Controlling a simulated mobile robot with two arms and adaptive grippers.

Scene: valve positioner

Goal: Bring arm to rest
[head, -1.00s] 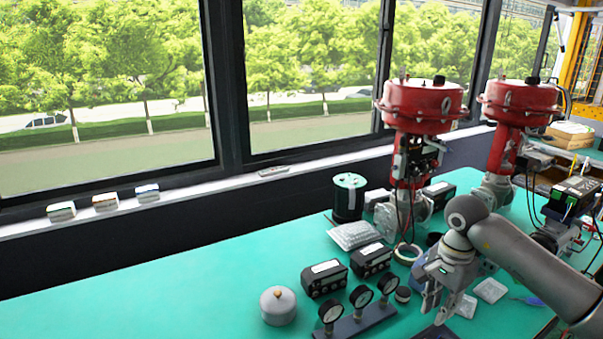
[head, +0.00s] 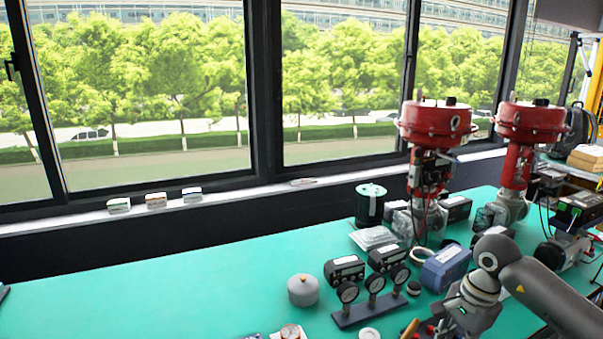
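My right arm comes in from the right edge, grey with a dark wrist. Its gripper (head: 458,322) is low in the head view, over the front right of the green bench (head: 190,290). The fingers are at or beyond the bottom edge, so their opening is unclear, and I cannot tell if they hold anything. A blue boxy device (head: 445,268) sits just behind and left of the wrist. My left arm and gripper are not in view.
Two red valve actuators (head: 438,125) (head: 530,122) stand at the back right. A three-gauge stand (head: 371,308), black boxes (head: 345,270), a grey lidded pot (head: 303,290) and a green-topped canister (head: 370,204) stand on the bench. The bench's left half is mostly clear.

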